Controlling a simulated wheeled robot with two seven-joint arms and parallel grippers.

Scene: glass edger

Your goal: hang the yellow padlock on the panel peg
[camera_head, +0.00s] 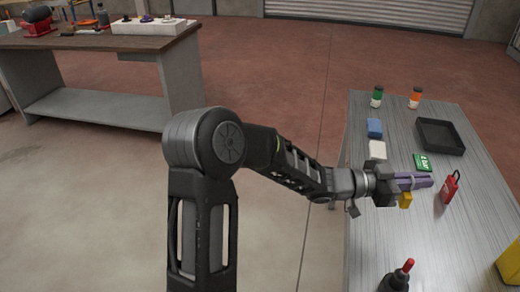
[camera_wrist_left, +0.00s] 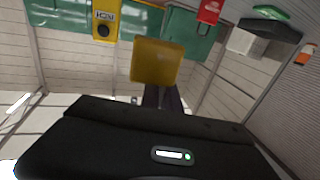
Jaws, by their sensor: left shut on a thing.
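The yellow padlock (camera_head: 405,201) shows in the head view as a small yellow body just below the purple fingers of my left gripper (camera_head: 422,182). My left gripper is shut on it, above the grey metal table. In the left wrist view the padlock (camera_wrist_left: 157,62) is a plain yellow block past the dark fingers; its shackle cannot be made out. I cannot make out the panel peg in either view. My right gripper is not in view.
A red padlock-like item (camera_head: 449,189) is right of the gripper on the table (camera_head: 425,245). A green sign (camera_head: 422,162), black tray (camera_head: 440,136), white block (camera_head: 377,150) and blue block (camera_head: 375,128) lie beyond.

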